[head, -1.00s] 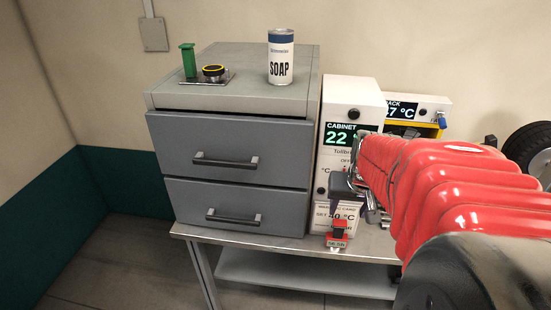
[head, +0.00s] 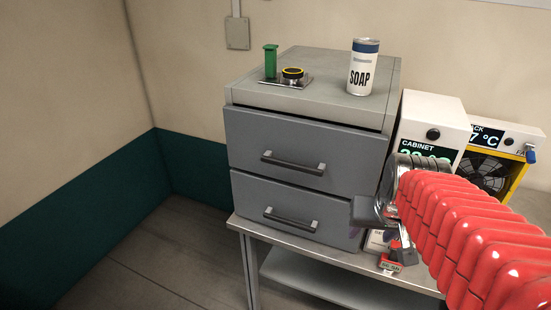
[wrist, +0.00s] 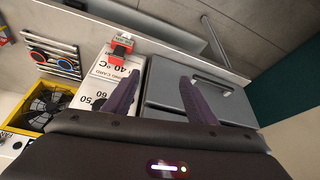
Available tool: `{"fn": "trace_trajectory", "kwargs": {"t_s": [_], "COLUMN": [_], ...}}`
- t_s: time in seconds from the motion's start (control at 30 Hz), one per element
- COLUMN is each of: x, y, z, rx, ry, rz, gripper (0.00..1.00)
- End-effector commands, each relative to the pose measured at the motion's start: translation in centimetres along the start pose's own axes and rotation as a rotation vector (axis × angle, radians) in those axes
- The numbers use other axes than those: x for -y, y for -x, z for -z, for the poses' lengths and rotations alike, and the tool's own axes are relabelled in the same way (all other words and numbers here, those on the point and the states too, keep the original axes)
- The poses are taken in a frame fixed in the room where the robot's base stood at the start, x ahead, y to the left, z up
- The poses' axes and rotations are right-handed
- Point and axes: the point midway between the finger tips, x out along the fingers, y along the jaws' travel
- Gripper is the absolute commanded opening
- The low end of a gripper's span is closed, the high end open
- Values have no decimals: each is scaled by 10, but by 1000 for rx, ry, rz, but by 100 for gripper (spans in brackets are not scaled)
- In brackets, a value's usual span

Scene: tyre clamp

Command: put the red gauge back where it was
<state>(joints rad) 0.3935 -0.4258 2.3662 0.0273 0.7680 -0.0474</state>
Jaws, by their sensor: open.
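The small red gauge (head: 401,252), with a pale number label on its front, is at the front edge of the steel bench, in front of the white cabinet. My gripper partly hides it in the head view. In the wrist view the gauge (wrist: 121,47) is at the upper middle, beyond the left fingertip and apart from it. My gripper (head: 366,210) is raised in front of the right edge of the grey drawer unit. In the wrist view its two dark fingers (wrist: 158,79) are apart with nothing held between them.
The grey drawer unit (head: 275,148), both drawers shut, carries a soap can (head: 362,68) and a plate with a green upright piece (head: 270,61) and a black-yellow ring (head: 292,73). The white cabinet (head: 432,112) and a yellow-framed fan unit (head: 488,170) stand at right. Floor is clear at left.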

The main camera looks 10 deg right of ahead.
Motion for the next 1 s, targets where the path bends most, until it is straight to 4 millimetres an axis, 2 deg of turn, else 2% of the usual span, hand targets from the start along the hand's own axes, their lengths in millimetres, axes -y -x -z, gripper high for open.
{"fn": "trace_trajectory", "kwargs": {"t_s": [0.03, 0.2, 0.4, 0.6, 1.0], "x": [17, 59, 94, 106, 106], "y": [9, 32, 55, 64, 64], "z": [-7, -34, -69, -87, -87], "rx": [-11, -30, -50, -57, -56], "ry": [41, 153, 274, 325, 325], "rz": [18, 71, 130, 156, 156], "gripper": [51, 51, 51, 51, 51]}}
